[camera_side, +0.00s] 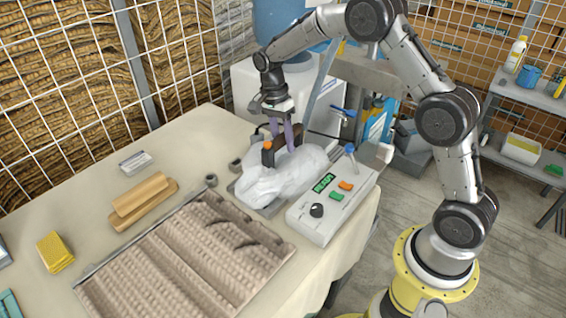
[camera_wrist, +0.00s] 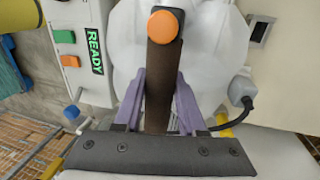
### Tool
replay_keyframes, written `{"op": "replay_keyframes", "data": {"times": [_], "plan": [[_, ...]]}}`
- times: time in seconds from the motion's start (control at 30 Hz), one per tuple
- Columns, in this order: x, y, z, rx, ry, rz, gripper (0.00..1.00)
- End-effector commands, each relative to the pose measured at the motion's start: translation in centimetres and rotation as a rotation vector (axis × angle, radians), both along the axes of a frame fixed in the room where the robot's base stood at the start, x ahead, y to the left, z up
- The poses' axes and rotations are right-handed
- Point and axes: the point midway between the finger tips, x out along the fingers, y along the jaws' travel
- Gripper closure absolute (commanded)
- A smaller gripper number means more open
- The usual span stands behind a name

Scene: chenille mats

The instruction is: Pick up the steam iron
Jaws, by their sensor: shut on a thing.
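The steam iron has a bulky white body (camera_side: 277,182), a dark brown handle (camera_side: 279,149) and an orange knob (camera_side: 267,145) at the handle's end. It is at the back right of the table, over a grey plate (camera_side: 240,196). My gripper (camera_side: 289,140) comes down from above with its purple fingers on either side of the handle. In the wrist view, my gripper (camera_wrist: 160,100) is shut on the brown handle (camera_wrist: 160,80), and the white body (camera_wrist: 209,45) fills the background. I cannot tell whether the iron touches the plate.
A control box (camera_side: 330,208) with a green READY display stands close at the iron's right. A ribbed mat (camera_side: 185,255) lies in front. A wooden block (camera_side: 140,195), a yellow sponge (camera_side: 55,252) and a small label plate (camera_side: 135,163) lie to the left. A wire grid (camera_side: 90,90) stands behind.

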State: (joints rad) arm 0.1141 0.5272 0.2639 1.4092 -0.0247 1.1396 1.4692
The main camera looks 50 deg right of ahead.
Motion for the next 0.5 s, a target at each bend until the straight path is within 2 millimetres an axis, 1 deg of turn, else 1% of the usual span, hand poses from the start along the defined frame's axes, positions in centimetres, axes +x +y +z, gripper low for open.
{"op": "replay_keyframes", "data": {"times": [0.03,0.07,0.5], "plan": [[0.12,0.00,0.00,0.000,-0.005,0.000,0.96],[0.13,0.00,-0.01,0.000,-0.005,0.000,1.00],[0.35,-0.02,0.30,-0.001,-0.014,0.000,1.00]]}}
